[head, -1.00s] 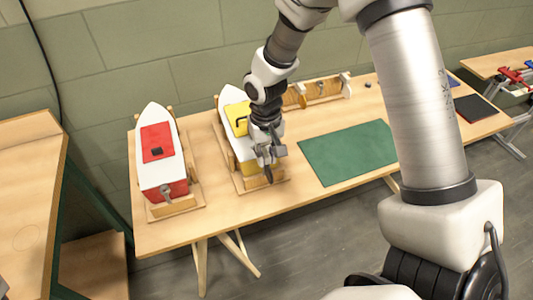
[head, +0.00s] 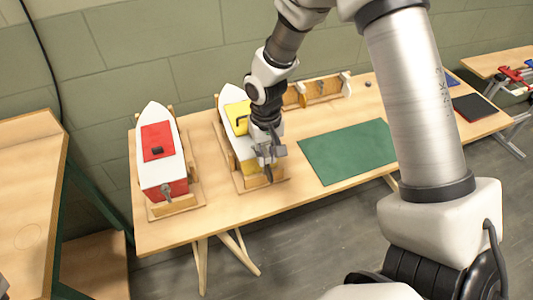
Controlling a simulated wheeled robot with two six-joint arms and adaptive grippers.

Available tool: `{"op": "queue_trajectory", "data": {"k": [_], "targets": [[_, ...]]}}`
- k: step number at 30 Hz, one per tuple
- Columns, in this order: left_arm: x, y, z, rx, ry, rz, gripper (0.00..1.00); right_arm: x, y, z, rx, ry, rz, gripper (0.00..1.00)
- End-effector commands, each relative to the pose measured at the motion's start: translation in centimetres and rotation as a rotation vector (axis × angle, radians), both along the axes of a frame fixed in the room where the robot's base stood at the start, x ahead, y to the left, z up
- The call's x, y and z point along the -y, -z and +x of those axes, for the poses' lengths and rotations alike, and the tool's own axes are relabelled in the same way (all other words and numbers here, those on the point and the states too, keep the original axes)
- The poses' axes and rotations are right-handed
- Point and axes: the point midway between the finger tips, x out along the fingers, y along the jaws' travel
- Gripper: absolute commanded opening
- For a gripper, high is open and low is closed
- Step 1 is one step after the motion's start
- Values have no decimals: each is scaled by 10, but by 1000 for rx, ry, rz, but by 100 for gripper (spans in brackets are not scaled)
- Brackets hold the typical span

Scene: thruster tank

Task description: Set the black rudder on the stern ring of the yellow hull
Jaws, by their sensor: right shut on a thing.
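The yellow hull (head: 233,112), white-decked with yellow panels, sits in a wooden cradle on the table, bow toward the wall. My right gripper (head: 268,162) is over its stern end, pointing down, and is shut on the black rudder (head: 269,174). The rudder is a small dark piece at the fingertips, right at the stern. The gripper hides the stern ring, so I cannot tell whether the rudder touches it. My left gripper is not in view.
A red hull (head: 158,140) in its own cradle stands to the left. A green mat (head: 347,150) lies to the right. An empty wooden stand (head: 316,91) is at the back, and a black tray (head: 474,107) lies at the far right.

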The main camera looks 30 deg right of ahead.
Motion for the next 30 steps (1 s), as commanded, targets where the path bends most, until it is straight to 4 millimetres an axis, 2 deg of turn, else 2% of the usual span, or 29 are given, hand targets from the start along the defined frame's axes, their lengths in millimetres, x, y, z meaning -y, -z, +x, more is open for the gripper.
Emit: {"op": "queue_trajectory", "data": {"k": [30], "targets": [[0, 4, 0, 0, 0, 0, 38, 0, 12, 0, -1, 0, 0, 0]]}}
